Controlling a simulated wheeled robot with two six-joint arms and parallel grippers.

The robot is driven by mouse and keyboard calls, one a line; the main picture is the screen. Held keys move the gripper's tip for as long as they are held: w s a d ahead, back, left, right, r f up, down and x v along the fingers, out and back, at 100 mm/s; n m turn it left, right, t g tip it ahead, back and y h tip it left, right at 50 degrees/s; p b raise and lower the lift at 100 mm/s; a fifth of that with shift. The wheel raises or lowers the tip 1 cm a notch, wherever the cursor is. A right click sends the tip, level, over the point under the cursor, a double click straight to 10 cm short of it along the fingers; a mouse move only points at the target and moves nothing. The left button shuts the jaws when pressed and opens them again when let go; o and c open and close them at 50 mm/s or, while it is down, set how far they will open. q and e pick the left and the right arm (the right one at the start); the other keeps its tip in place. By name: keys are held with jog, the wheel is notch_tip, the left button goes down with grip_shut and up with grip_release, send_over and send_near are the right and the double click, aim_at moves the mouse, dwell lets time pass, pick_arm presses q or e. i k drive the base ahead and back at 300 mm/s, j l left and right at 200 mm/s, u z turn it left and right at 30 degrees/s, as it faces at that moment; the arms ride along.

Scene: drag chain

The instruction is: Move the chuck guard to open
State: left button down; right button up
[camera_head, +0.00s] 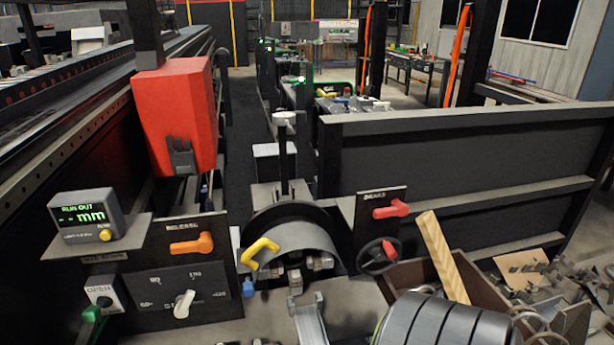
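The chuck guard (300,237) is a grey curved hood at the lower middle of the head view. A bent yellow handle (260,252) sits at its left side. The hood arches over the top of the chuck, and metal chuck jaws (294,277) show beneath its lower edge. A dark rounded housing stands behind the hood. Neither of my grippers can be made out in this view, and nothing is seen touching the guard or its handle.
Left of the guard, a panel carries an orange lever (191,244) and a pale knob (184,304). Right of it are a red lever (391,209) and a handwheel (377,257). A red block (176,115) hangs upper left. A ribbed dark cylinder (445,333) fills the lower right.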

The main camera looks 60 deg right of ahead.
aim_at(285, 239)
jog(key=z, duration=1.5)
